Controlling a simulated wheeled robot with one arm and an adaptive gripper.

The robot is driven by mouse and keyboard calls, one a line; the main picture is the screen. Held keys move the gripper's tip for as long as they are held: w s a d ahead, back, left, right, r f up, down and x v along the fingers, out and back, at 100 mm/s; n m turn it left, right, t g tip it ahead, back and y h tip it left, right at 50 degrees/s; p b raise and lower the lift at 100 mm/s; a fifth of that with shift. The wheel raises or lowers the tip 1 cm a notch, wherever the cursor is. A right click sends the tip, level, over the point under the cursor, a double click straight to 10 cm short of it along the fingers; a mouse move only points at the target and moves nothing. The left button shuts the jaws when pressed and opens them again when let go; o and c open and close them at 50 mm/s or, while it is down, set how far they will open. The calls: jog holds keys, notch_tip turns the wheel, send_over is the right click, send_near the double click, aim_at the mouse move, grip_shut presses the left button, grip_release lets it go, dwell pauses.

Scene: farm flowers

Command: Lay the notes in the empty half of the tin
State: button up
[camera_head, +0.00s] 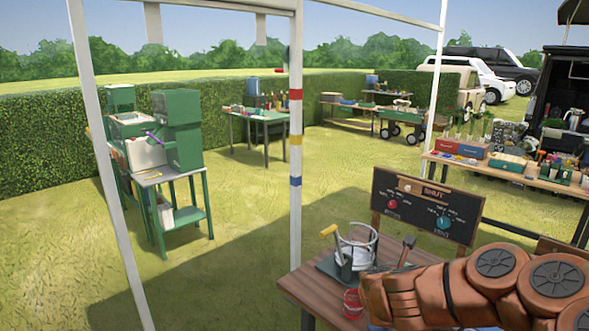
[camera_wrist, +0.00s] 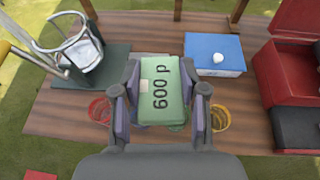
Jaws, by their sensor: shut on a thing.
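My gripper (camera_wrist: 160,98) is in the wrist view, its two fingers shut on the left and right sides of a green block marked "600 p" (camera_wrist: 165,72), which looks like the notes. The notes are over the wooden table; the height of the gap beneath them cannot be told. A red box (camera_wrist: 285,75), probably the tin, is at the right edge, apart from my gripper and cut off by the frame. In the head view my arm covers the right of the table, and the gripper, notes and tin cannot be made out.
The wooden table (camera_wrist: 60,115) also holds a blue box (camera_wrist: 213,66) with a small white object on top, and a wire-framed holder (camera_wrist: 75,45) on a green base. Red (camera_wrist: 100,110) and orange (camera_wrist: 220,118) round cups flank my fingers. A "SHUT" sign (camera_head: 427,207) stands behind the table.

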jog(key=w+a+r+n+t+y, duration=0.1)
jog(key=a+r+n+y, duration=0.1)
jog(key=a, duration=0.5)
jog(key=w+a+r+n+t+y, duration=0.1)
jog(key=a+r+n+y, duration=0.2)
jog(key=a+r, duration=0.2)
jog(key=shift+w+a+t, duration=0.4)
jog(key=shift+a, duration=0.7)
jog(key=shift+d, duration=0.1)
